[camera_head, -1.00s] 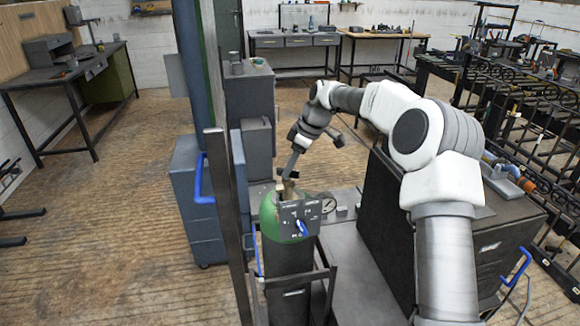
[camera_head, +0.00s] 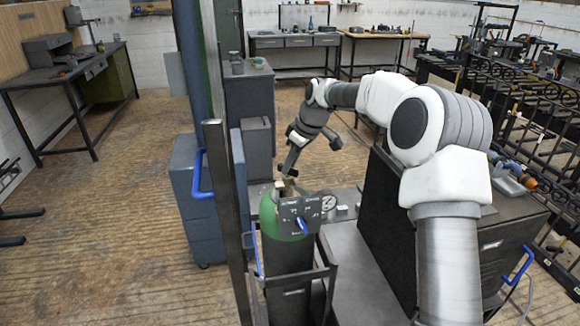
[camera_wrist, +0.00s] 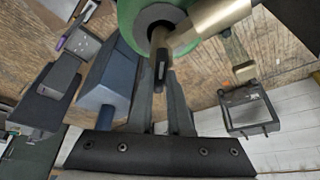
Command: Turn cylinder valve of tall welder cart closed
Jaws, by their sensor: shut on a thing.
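The tall welder cart (camera_head: 330,272) stands in the head view's lower middle. It carries a green-topped gas cylinder (camera_head: 268,217), upright, with a dark lower body. In the wrist view the cylinder's green shoulder (camera_wrist: 128,18) is at the top, with a brass valve body (camera_wrist: 208,24) across it. My gripper (camera_head: 284,174) is at the cylinder's top. In the wrist view my gripper (camera_wrist: 161,72) has its fingers close together around the dark valve handle (camera_wrist: 161,62), shut on it. The fingertips partly hide the handle, so its turn angle is unclear.
A dark regulator panel with a blue lever (camera_head: 301,224) and a gauge (camera_head: 328,203) is close beside the cylinder top. A metal post (camera_head: 226,215) and a blue cabinet (camera_head: 187,200) stand left. A dark drawer box (camera_head: 385,225) is right. Open floor lies further left.

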